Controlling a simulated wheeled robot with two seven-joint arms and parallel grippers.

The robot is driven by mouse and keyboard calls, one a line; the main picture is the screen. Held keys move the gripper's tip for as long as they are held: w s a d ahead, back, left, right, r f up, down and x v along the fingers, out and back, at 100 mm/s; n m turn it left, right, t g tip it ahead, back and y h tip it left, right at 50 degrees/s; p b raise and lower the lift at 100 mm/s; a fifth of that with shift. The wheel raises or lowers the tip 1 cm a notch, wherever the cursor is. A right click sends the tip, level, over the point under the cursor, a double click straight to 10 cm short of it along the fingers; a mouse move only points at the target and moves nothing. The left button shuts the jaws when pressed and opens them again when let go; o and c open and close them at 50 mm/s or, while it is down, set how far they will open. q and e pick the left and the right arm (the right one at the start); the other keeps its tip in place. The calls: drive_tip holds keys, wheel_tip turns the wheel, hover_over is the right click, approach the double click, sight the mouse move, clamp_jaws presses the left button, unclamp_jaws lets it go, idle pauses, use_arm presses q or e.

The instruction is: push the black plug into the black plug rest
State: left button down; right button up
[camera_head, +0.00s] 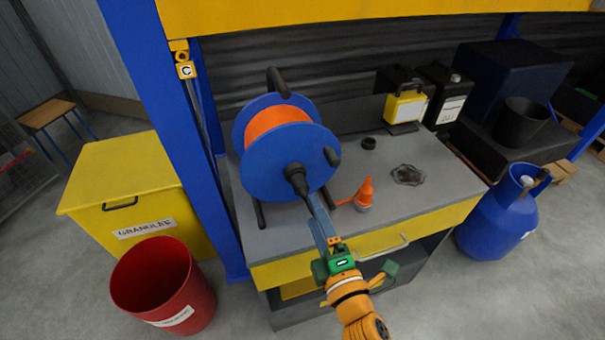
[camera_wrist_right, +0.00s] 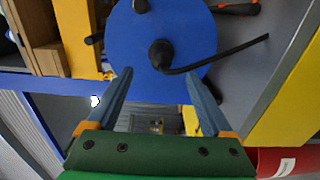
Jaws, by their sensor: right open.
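A black knob-like part (camera_head: 295,174), perhaps the plug, sits at the middle of the blue reel's face (camera_head: 262,177). In the right wrist view this part (camera_wrist_right: 161,55) shows as a round black shape with a thin black rod or cord (camera_wrist_right: 225,55) running right. I cannot tell plug from rest there. A small black ring (camera_head: 369,143) lies on the bench and could be the rest. My right gripper (camera_head: 310,200) is open in front of the reel. Its fingertips (camera_wrist_right: 158,78) are apart, with the black part beyond and roughly between them. My left gripper is not in view.
A blue post (camera_head: 170,130) stands left of the reel. A red bin (camera_head: 160,285) and a blue cylinder (camera_head: 490,220) are on the floor.

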sight(303, 193)
drive_tip(key=shift+a, duration=0.1)
drive_tip(key=b+x, duration=0.2)
drive_tip(key=x, duration=0.7)
drive_tip(key=shift+f, duration=0.1)
idle(1.1)
clamp_jaws()
idle(0.3)
